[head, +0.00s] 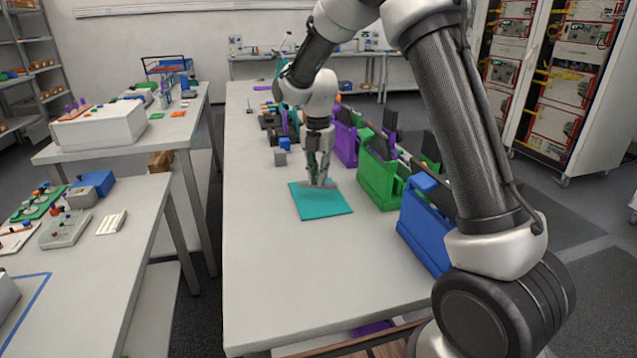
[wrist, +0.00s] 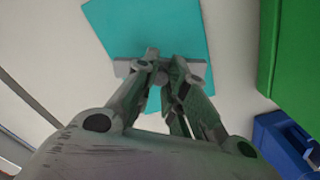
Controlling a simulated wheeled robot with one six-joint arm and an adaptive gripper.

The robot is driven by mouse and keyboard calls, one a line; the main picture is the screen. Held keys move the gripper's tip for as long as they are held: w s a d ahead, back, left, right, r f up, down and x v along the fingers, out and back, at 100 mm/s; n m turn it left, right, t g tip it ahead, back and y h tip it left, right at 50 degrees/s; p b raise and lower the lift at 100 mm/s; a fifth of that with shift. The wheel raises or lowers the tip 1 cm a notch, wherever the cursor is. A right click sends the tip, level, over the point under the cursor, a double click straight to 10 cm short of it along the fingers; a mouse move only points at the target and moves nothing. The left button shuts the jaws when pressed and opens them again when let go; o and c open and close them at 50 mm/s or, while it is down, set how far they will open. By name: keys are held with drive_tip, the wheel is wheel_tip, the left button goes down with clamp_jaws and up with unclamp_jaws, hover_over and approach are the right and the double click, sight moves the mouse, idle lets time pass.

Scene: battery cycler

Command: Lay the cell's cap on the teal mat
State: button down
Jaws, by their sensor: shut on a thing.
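The teal mat (head: 325,206) lies flat on the long white table, left of the row of coloured holders. My gripper (head: 320,178) points down over the mat's far part. It is shut on the cap (head: 331,186), a small grey piece. In the wrist view the gripper (wrist: 163,75) covers the cap's middle, and the cap's grey ends (wrist: 122,67) stick out on both sides against the mat (wrist: 160,25). The cap is at or just above the mat; I cannot tell if they touch.
Purple (head: 345,140), green (head: 377,178) and blue (head: 425,225) holders line the table's right side, close to the mat. The table's near part (head: 310,270) is clear.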

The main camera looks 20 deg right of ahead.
drive_tip(key=shift+f, duration=1.3)
drive_tip(key=shift+f, duration=0.15)
drive_tip(key=c, duration=1.5)
unclamp_jaws()
drive_tip(key=shift+o, duration=0.2)
wheel_tip(320, 180, up, 12)
drive_tip(key=shift+r, duration=0.2)
drive_tip(key=shift+s, duration=0.15)
